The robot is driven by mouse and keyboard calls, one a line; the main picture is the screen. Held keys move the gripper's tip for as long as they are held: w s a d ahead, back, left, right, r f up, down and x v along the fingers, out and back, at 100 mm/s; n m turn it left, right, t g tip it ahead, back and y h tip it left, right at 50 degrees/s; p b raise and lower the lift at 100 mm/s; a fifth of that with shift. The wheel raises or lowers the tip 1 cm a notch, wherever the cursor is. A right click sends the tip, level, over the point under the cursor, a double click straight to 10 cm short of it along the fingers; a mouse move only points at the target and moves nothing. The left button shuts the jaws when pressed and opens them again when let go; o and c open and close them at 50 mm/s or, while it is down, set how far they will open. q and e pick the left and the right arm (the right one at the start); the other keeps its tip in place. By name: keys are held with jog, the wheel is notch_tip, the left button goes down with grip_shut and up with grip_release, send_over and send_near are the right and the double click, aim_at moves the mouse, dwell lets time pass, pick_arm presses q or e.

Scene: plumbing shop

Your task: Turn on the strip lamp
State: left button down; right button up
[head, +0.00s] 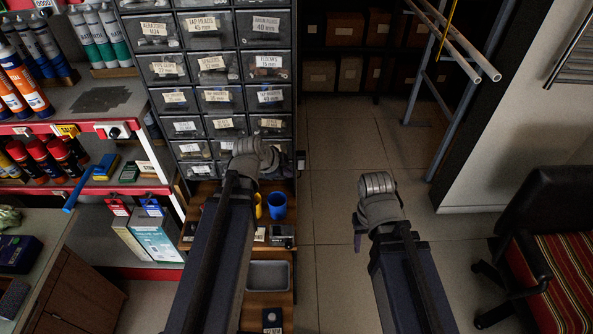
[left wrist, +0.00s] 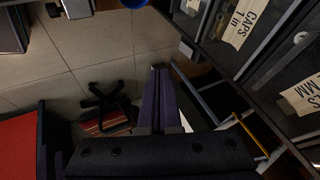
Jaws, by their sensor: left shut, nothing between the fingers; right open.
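I cannot make out a strip lamp in either view. A small white fitting with a dark round part (head: 117,131) sits on the red shelf edge at the left of the head view; I cannot tell whether it is a switch or a socket. My left gripper (left wrist: 160,72) is shut and empty, its dark purple fingers together in the left wrist view. In the head view its arm reaches up to the drawer cabinet and its fingers are largely hidden. My right gripper (head: 357,233) hangs over the floor, open and mostly hidden by its wrist.
A cabinet of labelled drawers (head: 215,68) stands ahead, with a blue cup (head: 277,206) and a grey tray (head: 268,275) on lower shelves. Shelves of bottles and cans are at left. A pipe rack (head: 438,75) and a striped chair (head: 570,255) are right. The middle floor is clear.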

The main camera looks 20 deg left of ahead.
aim_at(298, 168)
pick_arm(q)
jog(key=w+f+b, duration=0.5)
jog(key=w, duration=0.1)
jog(key=w+d+f+b, duration=0.1)
jog(key=w+f+b, duration=0.2)
jog(key=shift+f+b, duration=0.3)
dwell(0.4)
jog(key=shift+w+f, duration=0.1)
jog(key=shift+w, duration=0.2)
